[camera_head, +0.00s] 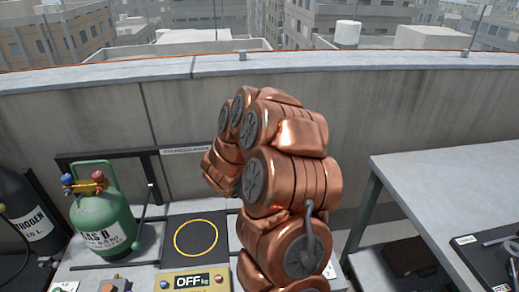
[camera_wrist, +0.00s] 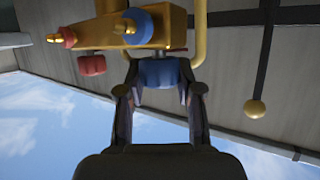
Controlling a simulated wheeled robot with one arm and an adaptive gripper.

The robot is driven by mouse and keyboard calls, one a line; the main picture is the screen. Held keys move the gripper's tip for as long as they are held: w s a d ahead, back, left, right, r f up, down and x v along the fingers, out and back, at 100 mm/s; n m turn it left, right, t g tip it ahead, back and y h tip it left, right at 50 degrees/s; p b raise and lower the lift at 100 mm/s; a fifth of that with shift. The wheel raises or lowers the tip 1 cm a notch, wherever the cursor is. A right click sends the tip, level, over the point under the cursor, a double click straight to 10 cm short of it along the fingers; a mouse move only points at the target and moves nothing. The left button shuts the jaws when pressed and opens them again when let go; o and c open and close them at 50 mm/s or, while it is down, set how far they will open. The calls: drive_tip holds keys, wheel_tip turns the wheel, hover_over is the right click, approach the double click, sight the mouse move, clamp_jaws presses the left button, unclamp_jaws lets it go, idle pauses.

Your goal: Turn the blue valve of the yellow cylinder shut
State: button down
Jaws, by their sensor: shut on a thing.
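In the wrist view, the blue valve (camera_wrist: 158,74) sits between the two fingers of my gripper (camera_wrist: 158,68), which is shut on it from both sides. The valve hangs off a brass valve block (camera_wrist: 108,32). A red valve (camera_wrist: 92,65) is on the same block, to the left and apart from my fingers. The block also carries a blue-collared port (camera_wrist: 135,26) and a red-collared port (camera_wrist: 62,37). Yellow handle bars (camera_wrist: 200,40) of the cylinder show beside the block. The yellow cylinder's body is not visible in either view. In the head view my arm hides my gripper.
A green cylinder (camera_head: 100,220) with its own blue and red valves stands left of my arm. A dark nitrogen cylinder (camera_head: 30,222) is at far left. A grey table (camera_head: 450,180) is at right, a parapet wall (camera_head: 375,110) behind.

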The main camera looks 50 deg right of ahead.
drive_tip(key=shift+r+m+g+h+p, duration=0.15)
drive_tip(key=shift+m+g+h+p, duration=0.35)
drive_tip(key=shift+m+g+p, duration=2.9)
drive_tip(key=shift+g+p, duration=0.5)
drive_tip(key=shift+p, duration=0.4)
drive_tip(key=shift+m+g+y, duration=0.3)
drive_tip(key=shift+m+g, duration=0.1)
drive_tip(key=shift+g, duration=0.1)
drive_tip(key=shift+s+f+m+g+y, duration=0.1)
drive_tip(key=shift+f+m+g+y, duration=0.15)
drive_tip(key=shift+m+g, duration=0.35)
drive_tip(key=c, duration=0.7)
unclamp_jaws()
drive_tip(key=shift+c, duration=0.2)
drive_tip(key=shift+r, duration=0.1)
drive_tip(key=v, duration=1.2)
